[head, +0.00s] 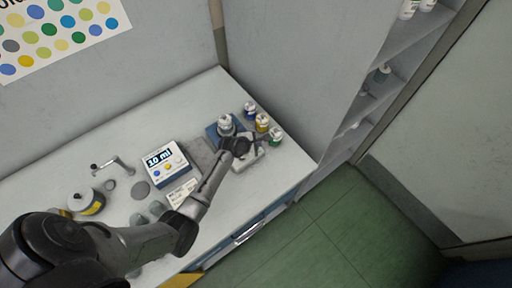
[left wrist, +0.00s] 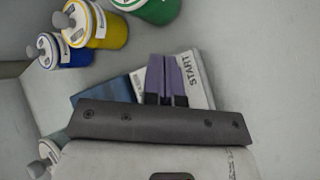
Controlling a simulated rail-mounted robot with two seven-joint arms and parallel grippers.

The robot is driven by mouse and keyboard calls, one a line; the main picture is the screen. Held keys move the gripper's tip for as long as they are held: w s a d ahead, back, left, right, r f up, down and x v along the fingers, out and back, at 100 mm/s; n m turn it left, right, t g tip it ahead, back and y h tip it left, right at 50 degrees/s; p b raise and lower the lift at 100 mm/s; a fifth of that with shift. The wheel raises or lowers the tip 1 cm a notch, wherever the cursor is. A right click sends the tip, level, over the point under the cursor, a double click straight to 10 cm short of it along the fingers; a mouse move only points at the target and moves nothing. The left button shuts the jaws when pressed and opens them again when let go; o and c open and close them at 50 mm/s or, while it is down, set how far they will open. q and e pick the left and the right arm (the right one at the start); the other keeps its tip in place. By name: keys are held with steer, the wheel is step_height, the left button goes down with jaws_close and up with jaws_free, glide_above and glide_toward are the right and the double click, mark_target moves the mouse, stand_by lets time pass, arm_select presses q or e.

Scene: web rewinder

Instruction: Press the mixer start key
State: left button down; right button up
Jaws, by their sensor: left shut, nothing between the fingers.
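The mixer (head: 243,164) stands near the right end of the white bench, with a blue part (head: 211,131) at its back and a lidded jar (head: 226,124) there. My left gripper (head: 258,140) is over the mixer's front. In the left wrist view its purple fingers (left wrist: 165,66) are shut together with nothing between them. They are in front of a white panel with the word START (left wrist: 188,72) just to their right. The key itself is not clearly visible, and I cannot tell whether the fingertips touch it. My right gripper is not in view.
Blue (head: 249,108), yellow (head: 262,122) and green (head: 276,136) lidded jars stand close behind and right of the mixer. A dispenser display reading 10 ml (head: 166,160) is to the left. A wall and shelves (head: 385,75) rise at the right.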

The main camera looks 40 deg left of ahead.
arm_select(q)
steer(key=shift+f, duration=0.35)
steer(key=shift+f, duration=0.15)
stand_by(0.4)
